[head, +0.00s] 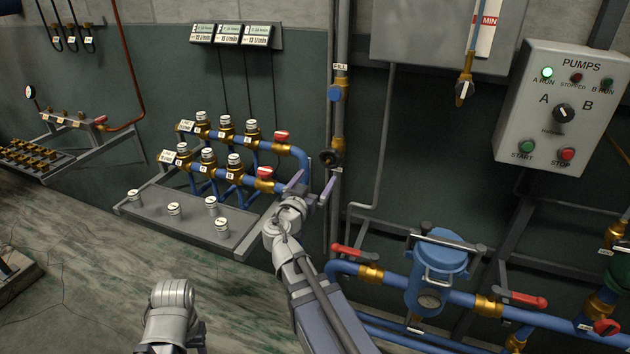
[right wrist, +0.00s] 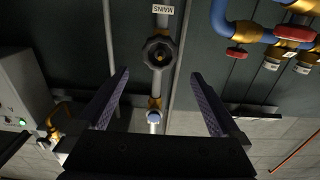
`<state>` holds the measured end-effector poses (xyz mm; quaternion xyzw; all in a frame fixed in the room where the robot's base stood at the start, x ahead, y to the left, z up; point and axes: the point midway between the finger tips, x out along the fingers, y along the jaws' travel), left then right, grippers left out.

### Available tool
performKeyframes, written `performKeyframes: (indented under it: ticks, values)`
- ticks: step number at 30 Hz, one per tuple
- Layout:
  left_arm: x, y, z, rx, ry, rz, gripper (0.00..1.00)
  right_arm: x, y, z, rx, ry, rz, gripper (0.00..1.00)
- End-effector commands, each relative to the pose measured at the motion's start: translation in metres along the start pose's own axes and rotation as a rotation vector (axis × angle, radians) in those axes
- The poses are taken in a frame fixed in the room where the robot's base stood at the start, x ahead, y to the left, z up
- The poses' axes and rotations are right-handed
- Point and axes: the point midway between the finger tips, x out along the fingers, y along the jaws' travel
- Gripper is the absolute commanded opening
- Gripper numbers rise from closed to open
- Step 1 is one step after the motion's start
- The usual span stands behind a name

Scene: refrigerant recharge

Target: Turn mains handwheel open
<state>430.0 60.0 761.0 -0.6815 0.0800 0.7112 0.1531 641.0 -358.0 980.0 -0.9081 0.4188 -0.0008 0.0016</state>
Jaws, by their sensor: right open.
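The mains handwheel (right wrist: 158,52) is a dark round knob on a brass valve body, in the upper middle of the right wrist view, with a MAINS label (right wrist: 164,9) above it. In the head view the dark handwheel (head: 330,158) is on the vertical pipe at the middle. My right gripper (head: 311,186) is open and empty, just below and left of the handwheel. In the right wrist view its two fingers (right wrist: 160,73) stand wide apart, with the handwheel seen between and beyond them; no contact shows. My left gripper is not visible; only a grey arm part shows.
Blue pipes with red-handled valves (head: 281,136) lie left of the handwheel, above a grey tray (head: 160,205) with white caps. A blue strainer (head: 437,265) and more pipes are at lower right. The pump panel (head: 560,105) is at upper right.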

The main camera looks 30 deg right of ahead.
Motion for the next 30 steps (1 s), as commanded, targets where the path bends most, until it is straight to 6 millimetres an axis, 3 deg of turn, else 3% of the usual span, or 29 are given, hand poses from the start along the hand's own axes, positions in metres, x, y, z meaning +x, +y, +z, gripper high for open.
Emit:
performKeyframes:
  ticks: [27, 30]
  values:
    - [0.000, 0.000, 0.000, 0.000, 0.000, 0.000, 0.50, 0.095, -0.001, 0.000, -0.004, 0.000, 0.001, 1.00]
    - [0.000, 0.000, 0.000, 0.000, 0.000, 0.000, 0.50, 0.092, 0.000, 0.000, -0.004, 0.000, -0.001, 0.90]
